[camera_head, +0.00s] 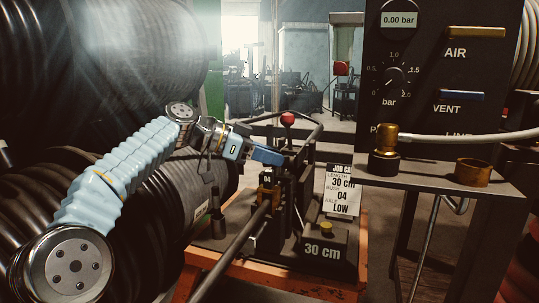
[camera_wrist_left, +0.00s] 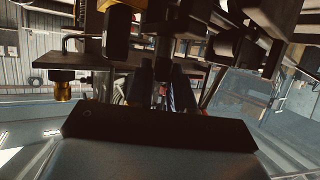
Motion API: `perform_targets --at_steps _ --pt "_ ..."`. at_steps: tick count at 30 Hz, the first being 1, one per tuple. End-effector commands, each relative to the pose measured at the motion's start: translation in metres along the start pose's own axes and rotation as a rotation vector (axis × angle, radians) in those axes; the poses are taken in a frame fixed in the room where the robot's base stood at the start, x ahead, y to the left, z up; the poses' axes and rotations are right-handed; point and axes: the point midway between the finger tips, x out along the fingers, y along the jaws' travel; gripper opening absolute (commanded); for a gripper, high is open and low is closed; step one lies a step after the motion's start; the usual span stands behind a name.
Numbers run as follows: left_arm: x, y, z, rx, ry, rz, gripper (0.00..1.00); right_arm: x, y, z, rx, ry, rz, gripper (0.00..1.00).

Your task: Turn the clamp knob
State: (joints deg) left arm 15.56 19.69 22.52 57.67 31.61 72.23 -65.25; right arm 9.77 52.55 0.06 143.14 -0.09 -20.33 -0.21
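My left gripper (camera_head: 280,157) reaches in from the left in the head view, its blue-and-dark end beside the upper part of the dark crimping machine (camera_head: 290,190). In the left wrist view its two fingers (camera_wrist_left: 160,88) stand apart, with dark machine parts beyond and between them. A red ball knob (camera_head: 287,119) stands on top of the machine, just above and behind the gripper. A yellow knob (camera_head: 326,228) sits on the block marked 30 cm, below right of the gripper. I cannot tell which knob is the clamp knob. My right gripper is not in view.
A dark panel (camera_head: 440,75) with a dial, AIR and VENT handles stands at the right, above a shelf with brass fittings (camera_head: 473,172). A job card (camera_head: 340,190) stands behind the block. A hose (camera_head: 235,250) runs to the machine. Large hose coils (camera_head: 90,60) fill the left.

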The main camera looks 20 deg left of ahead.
Motion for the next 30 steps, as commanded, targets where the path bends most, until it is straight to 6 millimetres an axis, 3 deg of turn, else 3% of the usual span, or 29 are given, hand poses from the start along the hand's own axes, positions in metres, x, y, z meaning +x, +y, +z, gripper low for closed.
perform_targets --at_steps 1,3,14,17,30 --pt "0.001 0.000 0.002 -0.002 -0.001 0.001 0.30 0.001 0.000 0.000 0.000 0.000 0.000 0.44" --pt "0.001 0.000 0.001 -0.002 0.000 0.000 0.40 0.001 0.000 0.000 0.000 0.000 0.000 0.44" --pt "-0.006 -0.001 -0.001 0.000 0.003 -0.003 0.40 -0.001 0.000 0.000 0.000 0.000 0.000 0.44" --pt "-0.021 -0.001 -0.001 0.000 0.003 -0.007 0.40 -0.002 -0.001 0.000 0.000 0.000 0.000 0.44" --pt "-0.120 -0.001 -0.001 -0.001 0.003 -0.005 0.40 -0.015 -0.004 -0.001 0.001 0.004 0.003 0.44"
